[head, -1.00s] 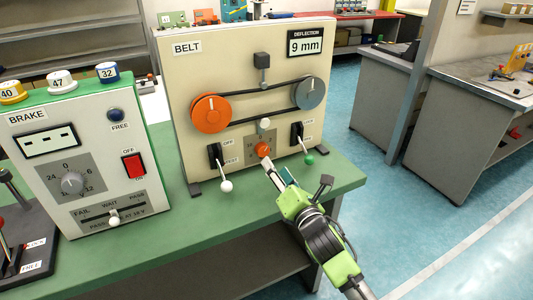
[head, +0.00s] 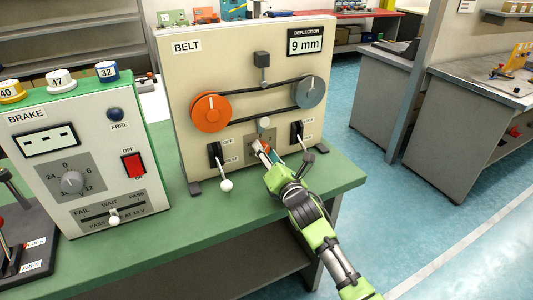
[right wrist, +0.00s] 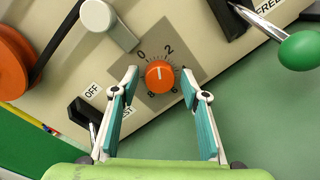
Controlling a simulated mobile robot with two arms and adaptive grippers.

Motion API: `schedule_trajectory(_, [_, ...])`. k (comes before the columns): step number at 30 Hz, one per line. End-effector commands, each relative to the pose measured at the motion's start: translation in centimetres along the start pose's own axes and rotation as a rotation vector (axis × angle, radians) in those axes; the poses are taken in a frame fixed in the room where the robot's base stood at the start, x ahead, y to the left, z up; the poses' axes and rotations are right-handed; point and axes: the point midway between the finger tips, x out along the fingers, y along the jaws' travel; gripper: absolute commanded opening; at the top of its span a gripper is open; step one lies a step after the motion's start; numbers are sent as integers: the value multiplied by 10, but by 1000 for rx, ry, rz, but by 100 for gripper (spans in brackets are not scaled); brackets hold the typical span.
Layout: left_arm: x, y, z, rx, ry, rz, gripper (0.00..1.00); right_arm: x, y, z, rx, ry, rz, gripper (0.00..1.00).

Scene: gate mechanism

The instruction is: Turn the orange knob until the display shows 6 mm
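The belt panel (head: 187,90) stands upright on the green bench. Its deflection display (head: 305,42) reads 9 mm. The orange knob (right wrist: 160,76) sits on a grey dial plate (right wrist: 183,55) with 0 and 2 readable; its white mark points up between them. In the head view the knob is mostly hidden behind my right gripper (head: 263,150). In the right wrist view, my right gripper (right wrist: 161,82) is open, with one fingertip on each side of the knob and small gaps visible. My left gripper is out of view.
White-tipped (head: 226,186) and green-tipped (right wrist: 300,50) levers stick out on either side of the knob. An orange pulley (head: 211,113) and a grey pulley (head: 309,92) carry the belt above. The brake panel (head: 30,170) stands at left.

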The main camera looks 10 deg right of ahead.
Motion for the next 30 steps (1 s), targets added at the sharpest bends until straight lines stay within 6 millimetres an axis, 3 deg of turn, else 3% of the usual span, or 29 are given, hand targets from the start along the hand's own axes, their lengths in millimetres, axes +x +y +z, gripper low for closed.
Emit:
schedule_trajectory(1, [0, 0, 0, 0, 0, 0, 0, 0, 0, 0, 0, 0, 0, 25])
schedule_trajectory(3, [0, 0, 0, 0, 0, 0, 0, 0, 0, 0, 0, 0, 0, 7])
schedule_trajectory(17, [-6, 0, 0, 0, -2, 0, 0, 0, 1, 1, 67, 5, -5, 7])
schedule_trajectory(30, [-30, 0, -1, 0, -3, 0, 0, 0, 1, 3, 419, 27, -27, 7])
